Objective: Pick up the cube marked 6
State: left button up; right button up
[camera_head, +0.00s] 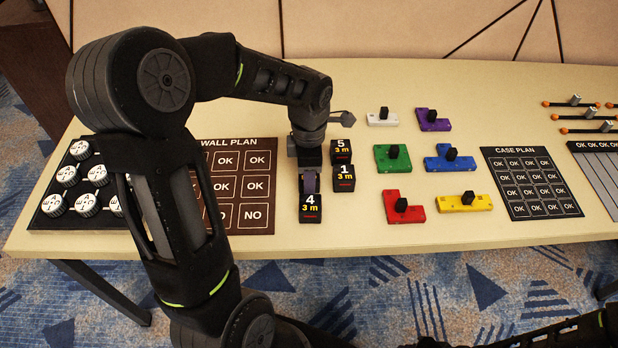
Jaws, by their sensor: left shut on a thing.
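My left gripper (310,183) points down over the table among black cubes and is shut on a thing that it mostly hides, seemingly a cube. No 6 shows on any visible face. A cube marked 4 (310,208) stands just in front of the gripper. A cube marked 5 (341,151) and a cube marked 1 (344,178) stand in a column just right of it.
Left are the wall plan board (255,215), partly behind my left arm, and a dark tray of white round pieces (68,176). Right are coloured blocks with black knobs, such as a red one (403,207), and the case plan board (532,184). The table's front edge is close.

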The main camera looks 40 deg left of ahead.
pick_arm(q)
jog(key=shift+c, duration=1.3)
jog(key=shift+r, duration=0.1)
notch_tip(320, 180, up, 10)
jog(key=shift+f, duration=0.1)
jog(key=shift+a, duration=0.1)
